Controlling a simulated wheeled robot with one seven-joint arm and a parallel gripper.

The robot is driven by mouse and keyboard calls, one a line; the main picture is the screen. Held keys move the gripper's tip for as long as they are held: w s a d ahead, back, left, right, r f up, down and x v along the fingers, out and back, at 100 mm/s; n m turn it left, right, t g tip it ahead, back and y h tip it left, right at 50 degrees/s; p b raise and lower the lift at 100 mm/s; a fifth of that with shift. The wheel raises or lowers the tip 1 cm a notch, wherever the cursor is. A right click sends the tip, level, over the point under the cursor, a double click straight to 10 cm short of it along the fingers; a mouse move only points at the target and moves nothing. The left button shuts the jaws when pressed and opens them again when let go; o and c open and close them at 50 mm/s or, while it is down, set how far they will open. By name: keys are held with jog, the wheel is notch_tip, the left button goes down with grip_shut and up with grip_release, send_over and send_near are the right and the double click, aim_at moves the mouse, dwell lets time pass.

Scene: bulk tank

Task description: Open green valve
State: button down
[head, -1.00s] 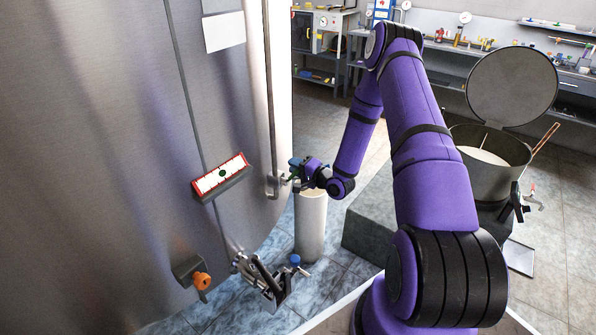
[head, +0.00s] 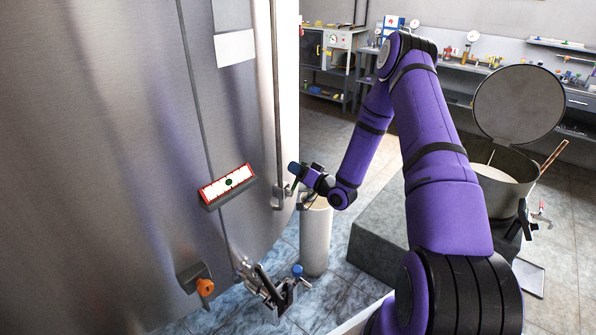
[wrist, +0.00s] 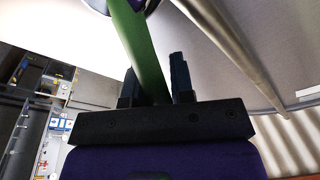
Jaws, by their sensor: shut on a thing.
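The green valve's handle (wrist: 143,50) is a flat green bar in the wrist view, running up from between the two dark fingers. My gripper (wrist: 154,72) is shut on this handle; the grip is near the handle's lower end in that view. In the head view my gripper (head: 294,170) is beside the vertical pipe (head: 277,110) on the big steel tank (head: 110,130), near a metal fitting (head: 280,191) at the pipe's foot. The green handle is hidden there behind my gripper.
An orange-knobbed valve (head: 205,287) and a blue-knobbed fitting (head: 297,270) are low on the tank. A white cylinder (head: 315,240) stands below my gripper. A grey block (head: 385,240) and a lidded pot (head: 505,180) are to the right.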

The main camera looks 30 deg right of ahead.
jog(key=shift+s+a+r+n, duration=0.2)
jog(key=shift+s+a+n, duration=0.1)
jog(key=shift+n, duration=0.4)
jog(key=c, duration=1)
grip_release()
jog(key=shift+o, duration=0.2)
jog(key=v, duration=1)
jog(key=shift+s+d, duration=0.2)
jog(key=shift+s, duration=0.05)
jog(key=shift+f, duration=0.15)
